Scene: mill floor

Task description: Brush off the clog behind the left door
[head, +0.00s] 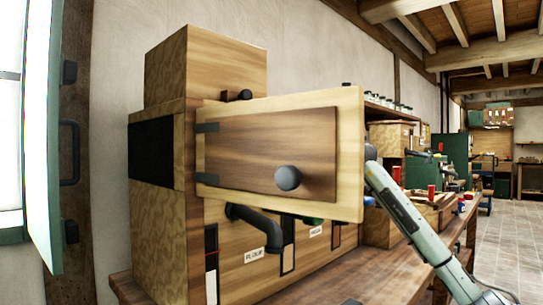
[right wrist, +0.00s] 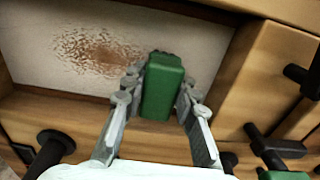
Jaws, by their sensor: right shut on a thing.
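The open door (head: 225,155) is a wooden panel with a pale frame and a round dark knob, swung out from the wooden cabinet (head: 160,225) in the head view. My right arm reaches in from the right and its end is hidden behind this door. In the right wrist view my right gripper (right wrist: 160,85) is shut on a green block-like brush (right wrist: 163,90). Beyond it is a pale panel (right wrist: 28,65) in a wooden frame. The clog (right wrist: 95,50), a speckled brown patch, lies on that panel, left of the brush. Whether the brush touches the panel is unclear. My left gripper is out of view.
A dark pipe (head: 257,228) and labelled slots sit below the door. The right wrist view shows a dark knob (right wrist: 55,140) at lower left and dark handles (right wrist: 298,75) at right. The bench (head: 385,285) continues right with boxes and jars; an open window (head: 38,140) is at left.

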